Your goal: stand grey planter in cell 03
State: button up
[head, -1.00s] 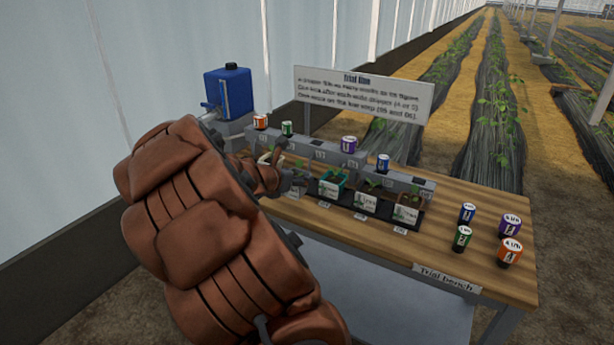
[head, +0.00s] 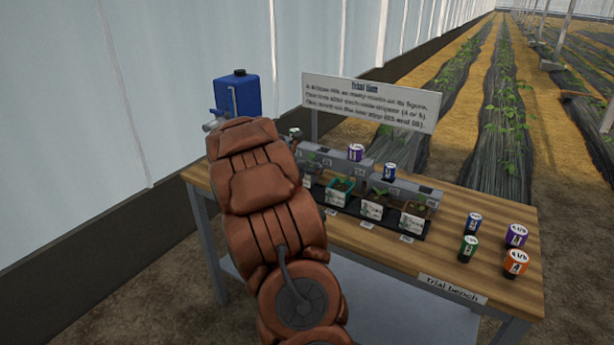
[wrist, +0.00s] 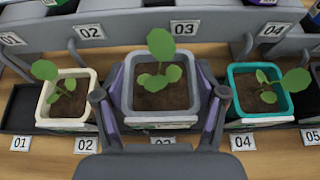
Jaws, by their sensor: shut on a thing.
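In the wrist view the grey planter (wrist: 126,83), with a green seedling in dark soil, sits between the two fingers of my gripper (wrist: 160,96). The gripper is shut on it, a finger at each side. The planter is upright, over or in the cell 03 place; I cannot tell if its base touches the tray. The front 03 label (wrist: 163,141) is partly hidden by my gripper. In the head view my arm hides the gripper.
A white planter (wrist: 46,100) stands close on the left by label 02, and a teal planter (wrist: 260,118) close on the right by label 04. Cell 01 (wrist: 20,112) is empty. Small bottles (head: 468,248) stand at the bench's right end. A blue canister (head: 240,95) stands behind.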

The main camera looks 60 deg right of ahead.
jog(key=shift+f, duration=1.3)
jog(key=shift+f, duration=0.15)
jog(key=o, duration=1.2)
